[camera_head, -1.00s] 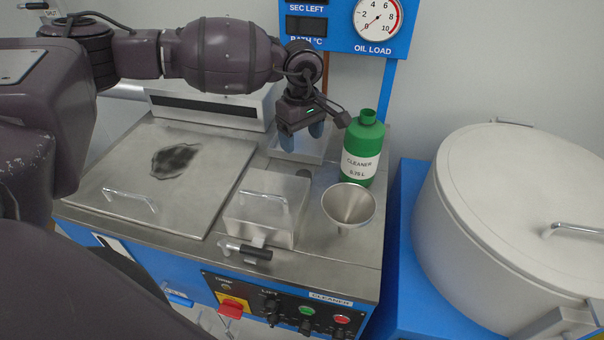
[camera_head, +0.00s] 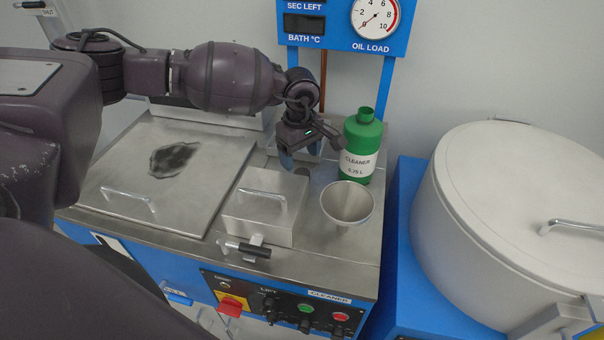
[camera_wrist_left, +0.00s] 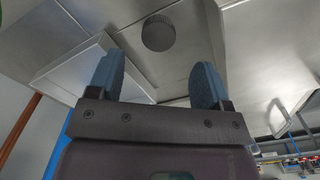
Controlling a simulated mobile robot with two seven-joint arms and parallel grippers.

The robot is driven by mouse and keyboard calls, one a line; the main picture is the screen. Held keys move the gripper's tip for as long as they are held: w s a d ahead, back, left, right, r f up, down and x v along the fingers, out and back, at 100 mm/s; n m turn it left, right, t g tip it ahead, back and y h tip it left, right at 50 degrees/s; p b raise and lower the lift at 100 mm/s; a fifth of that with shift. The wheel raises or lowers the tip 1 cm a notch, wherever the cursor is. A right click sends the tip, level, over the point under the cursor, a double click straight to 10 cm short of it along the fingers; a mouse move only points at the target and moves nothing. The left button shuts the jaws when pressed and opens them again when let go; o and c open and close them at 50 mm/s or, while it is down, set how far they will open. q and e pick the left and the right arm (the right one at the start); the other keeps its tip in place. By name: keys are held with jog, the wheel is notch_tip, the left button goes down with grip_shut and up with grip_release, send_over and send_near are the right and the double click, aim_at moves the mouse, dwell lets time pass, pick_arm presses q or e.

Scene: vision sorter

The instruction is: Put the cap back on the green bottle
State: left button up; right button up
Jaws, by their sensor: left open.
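The green bottle (camera_head: 363,137), labelled CLEANER, stands upright on the steel worktop with its neck open and uncapped. A small dark grey round piece (camera_head: 302,171), which looks like the cap, lies on the worktop left of the bottle. It also shows in the left wrist view (camera_wrist_left: 158,32), ahead of the fingertips and roughly between them. My left gripper (camera_head: 301,158) is open and empty, its blue fingers pointing down just above and behind that piece. In the left wrist view my left gripper (camera_wrist_left: 159,72) has its fingers wide apart. My right gripper is not in view.
A steel funnel (camera_head: 348,203) stands in front of the bottle. A lidded steel box (camera_head: 262,209) with a handle is left of it. A pale square tray (camera_wrist_left: 72,68) lies behind the gripper. A large white drum (camera_head: 500,220) stands at the right.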

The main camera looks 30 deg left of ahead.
aim_at(302, 173)
pick_arm(q)
jog(key=shift+f, duration=0.1)
jog(key=shift+d+f, duration=0.15)
jog(key=shift+f, duration=1.15)
jog(key=shift+d+f, duration=0.1)
jog(key=shift+f, duration=1.15)
jog(key=shift+c, duration=0.4)
jog(key=c, duration=0.9)
